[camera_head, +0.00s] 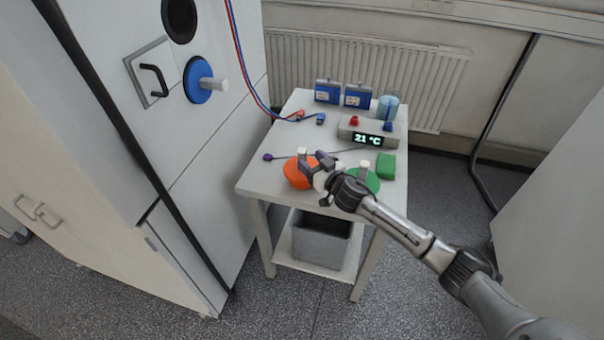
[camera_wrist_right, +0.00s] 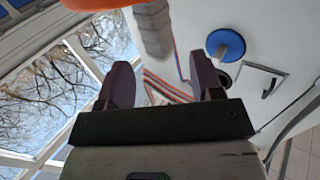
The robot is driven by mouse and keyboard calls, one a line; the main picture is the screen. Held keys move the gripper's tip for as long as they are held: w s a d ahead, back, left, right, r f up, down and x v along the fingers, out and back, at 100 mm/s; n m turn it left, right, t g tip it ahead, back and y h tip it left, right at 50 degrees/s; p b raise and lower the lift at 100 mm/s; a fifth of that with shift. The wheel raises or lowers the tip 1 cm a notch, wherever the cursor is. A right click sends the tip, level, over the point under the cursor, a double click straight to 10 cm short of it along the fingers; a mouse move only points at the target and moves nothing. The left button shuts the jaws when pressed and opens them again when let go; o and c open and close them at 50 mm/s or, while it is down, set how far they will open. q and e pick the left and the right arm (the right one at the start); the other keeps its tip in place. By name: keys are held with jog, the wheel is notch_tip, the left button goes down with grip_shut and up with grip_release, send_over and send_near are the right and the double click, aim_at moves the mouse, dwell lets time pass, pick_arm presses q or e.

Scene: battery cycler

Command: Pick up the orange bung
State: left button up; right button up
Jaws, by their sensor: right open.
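The orange bung (camera_head: 297,176) lies on the white table near its front left, a disc with a pale grey handle standing up. My right gripper (camera_head: 314,164) is at the bung's right side, with its fingers close to the handle. In the right wrist view the orange disc (camera_wrist_right: 95,4) shows at the top edge. Its grey handle (camera_wrist_right: 153,30) lies ahead of the gap between my open, empty dark fingers (camera_wrist_right: 161,82). I cannot tell whether a finger touches the handle. My left gripper is out of view.
A green bung (camera_head: 371,182) sits partly under my right arm, with a green block (camera_head: 386,166) beside it. A display box (camera_head: 368,136) and blue packs (camera_head: 328,92) stand behind. A blue bung (camera_head: 197,80) sits on the cabinet front.

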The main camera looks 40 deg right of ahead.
aim_at(299, 149)
jog(key=shift+w, duration=0.8)
jog(key=shift+w+f, duration=0.1)
jog(key=shift+w, duration=0.25)
jog(key=shift+w+b, duration=0.85)
jog(key=shift+w, duration=1.4)
jog(key=c, duration=0.6)
jog(key=shift+d, duration=0.1)
grip_shut()
